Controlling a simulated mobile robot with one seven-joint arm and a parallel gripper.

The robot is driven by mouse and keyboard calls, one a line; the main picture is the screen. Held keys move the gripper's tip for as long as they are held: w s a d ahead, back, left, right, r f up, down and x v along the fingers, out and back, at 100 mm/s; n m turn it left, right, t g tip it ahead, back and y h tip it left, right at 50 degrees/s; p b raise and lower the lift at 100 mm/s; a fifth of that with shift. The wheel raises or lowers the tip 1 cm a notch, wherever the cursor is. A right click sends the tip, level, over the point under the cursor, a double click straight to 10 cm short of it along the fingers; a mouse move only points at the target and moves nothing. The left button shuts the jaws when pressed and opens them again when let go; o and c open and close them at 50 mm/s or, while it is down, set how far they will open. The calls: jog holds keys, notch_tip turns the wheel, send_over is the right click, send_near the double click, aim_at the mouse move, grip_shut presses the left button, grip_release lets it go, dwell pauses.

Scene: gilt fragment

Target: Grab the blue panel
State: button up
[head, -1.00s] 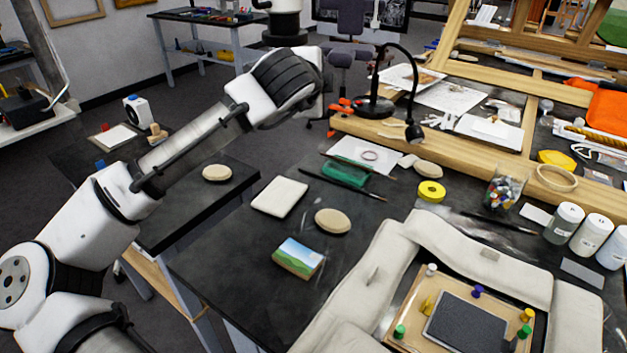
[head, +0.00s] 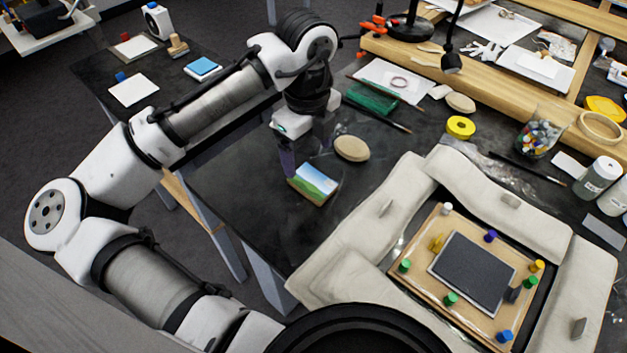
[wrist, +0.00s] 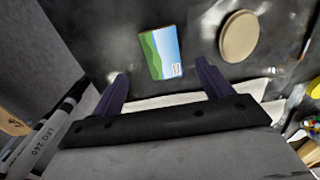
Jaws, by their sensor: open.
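A small panel (head: 314,184) painted with blue sky and green hills lies flat on the dark table. My gripper (head: 305,158) points down just above and beside it, partly covering its left edge in the head view. In the wrist view, the painted panel (wrist: 161,53) lies just beyond and between the two purple fingertips (wrist: 162,74), which are open and empty. Another panel, plain blue (head: 203,67), lies on the side table at the upper left, far from my gripper. I cannot tell which one the task names.
An oval beige pad (head: 352,148) lies close to the painted panel's right. Padded cream cushions (head: 360,225) surround a wooden board (head: 432,262) with coloured pegs and a dark slab. A yellow tape roll (head: 460,127) and a green item (head: 370,98) lie farther back.

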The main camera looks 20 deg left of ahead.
aim_at(308, 178)
jog(key=shift+w+a+f+p, duration=0.1)
jog(key=shift+f+p, duration=0.25)
jog(key=shift+f, duration=1.55)
jog(key=shift+w+a+f+p, duration=0.1)
jog(key=shift+f+p, duration=0.25)
jog(key=shift+f, duration=1.5)
jog(key=c, duration=1.1)
jog(key=shift+r, duration=0.1)
